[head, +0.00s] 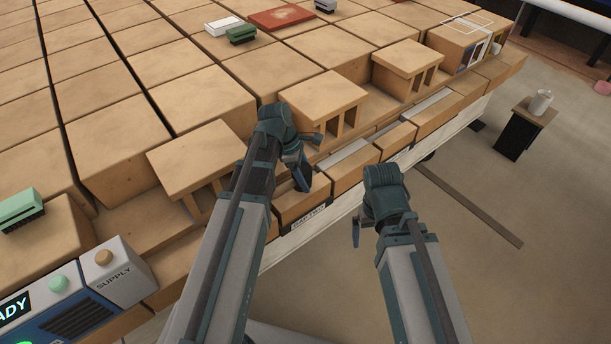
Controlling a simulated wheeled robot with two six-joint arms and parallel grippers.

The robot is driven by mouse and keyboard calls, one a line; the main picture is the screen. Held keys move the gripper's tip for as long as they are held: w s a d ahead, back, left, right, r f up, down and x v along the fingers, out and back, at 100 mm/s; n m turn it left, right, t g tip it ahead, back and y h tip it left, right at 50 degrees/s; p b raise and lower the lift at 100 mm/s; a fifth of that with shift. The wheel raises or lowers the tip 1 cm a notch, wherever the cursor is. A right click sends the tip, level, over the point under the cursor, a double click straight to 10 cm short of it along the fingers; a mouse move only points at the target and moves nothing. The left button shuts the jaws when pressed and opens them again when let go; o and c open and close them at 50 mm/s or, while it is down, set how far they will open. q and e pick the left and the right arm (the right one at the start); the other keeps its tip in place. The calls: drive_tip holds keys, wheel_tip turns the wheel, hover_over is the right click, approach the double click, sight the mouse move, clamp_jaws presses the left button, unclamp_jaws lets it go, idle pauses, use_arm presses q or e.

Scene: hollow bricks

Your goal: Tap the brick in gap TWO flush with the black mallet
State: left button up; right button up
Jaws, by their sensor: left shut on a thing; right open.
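My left gripper (300,172) is shut at the wall's front edge, with a dark piece below it that looks like the black mallet; the arm hides most of it. A tan brick (302,202) lies just under it in the lower front course, with a small label (308,219) on its face, too small to read surely. Hollow bricks with open slots stand proud above this course: one (325,93) behind the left gripper, one (195,155) to its left, one (408,56) to the right. Which gap is TWO I cannot tell. My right gripper (368,232) is open and empty, in front of the wall.
Green-topped brushes or blocks (241,34) (20,207), a white block (224,26) and a red board (282,18) lie on the bricks. A blue supply box (75,305) stands lower left. A black stand (522,128) with a white cup is on the floor at right; floor nearby is mostly free.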

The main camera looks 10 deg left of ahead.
use_arm(q)
drive_tip(key=shift+f, duration=0.1)
drive_tip(key=shift+f+b, duration=1.35)
drive_tip(key=shift+b, duration=0.1)
drive_tip(key=shift+r+p, duration=1.25)
drive_tip(key=shift+f, duration=0.1)
drive_tip(key=shift+f+b, duration=1.4)
drive_tip(key=shift+b, duration=0.1)
drive_tip(key=shift+r, duration=0.15)
drive_tip(key=shift+r+p, duration=1.15)
drive_tip(key=shift+p, duration=0.15)
